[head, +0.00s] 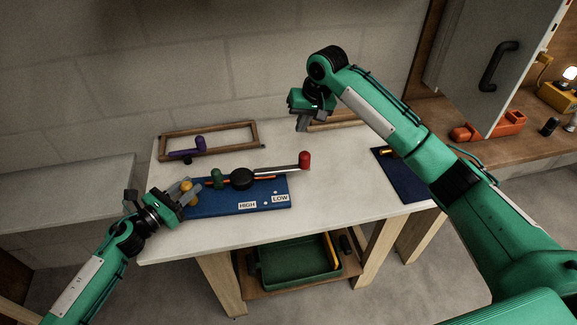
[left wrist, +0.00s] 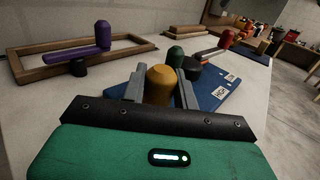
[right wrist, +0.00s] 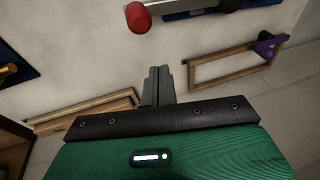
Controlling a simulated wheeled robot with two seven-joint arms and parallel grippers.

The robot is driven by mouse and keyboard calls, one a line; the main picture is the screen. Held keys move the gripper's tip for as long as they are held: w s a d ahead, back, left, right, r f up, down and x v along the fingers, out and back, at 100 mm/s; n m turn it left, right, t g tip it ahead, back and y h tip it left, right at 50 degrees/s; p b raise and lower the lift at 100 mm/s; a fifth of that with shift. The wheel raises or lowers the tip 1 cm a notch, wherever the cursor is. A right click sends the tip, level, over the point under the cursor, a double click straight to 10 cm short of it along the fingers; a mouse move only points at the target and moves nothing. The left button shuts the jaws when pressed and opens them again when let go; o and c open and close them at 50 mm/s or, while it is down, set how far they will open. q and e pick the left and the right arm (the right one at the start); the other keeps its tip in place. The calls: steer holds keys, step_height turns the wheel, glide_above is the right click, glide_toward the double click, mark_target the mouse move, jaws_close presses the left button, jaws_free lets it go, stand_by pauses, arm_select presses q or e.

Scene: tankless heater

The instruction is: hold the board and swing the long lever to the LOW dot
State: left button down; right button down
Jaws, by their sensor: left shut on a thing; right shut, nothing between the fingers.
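The blue board (head: 225,204) lies on the white table, with HIGH (head: 247,205) and LOW (head: 280,198) labels near its front right. The long grey lever (head: 275,170) runs right from a black hub (head: 241,179) to a red tip (head: 304,158), which sits beyond the board's back right corner. A green knob (head: 217,176) stands left of the hub. My left gripper (left wrist: 160,92) is shut on the yellow knob (left wrist: 161,82) at the board's left end.
A wooden frame with a purple lever (head: 200,144) lies at the table's back left. Another wooden frame (head: 335,120) is partly behind my right arm. A second blue board (head: 400,182) lies at right. A green bin (head: 300,268) is under the table.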

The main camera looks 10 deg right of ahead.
steer(key=shift+w+d+f, duration=0.1)
steer(key=shift+d+f, duration=0.05)
steer(key=shift+f, duration=2.05)
steer(key=shift+w+d+f, duration=0.1)
steer(key=shift+d+f, duration=0.05)
steer(key=shift+f, duration=2)
steer(key=shift+s, duration=0.15)
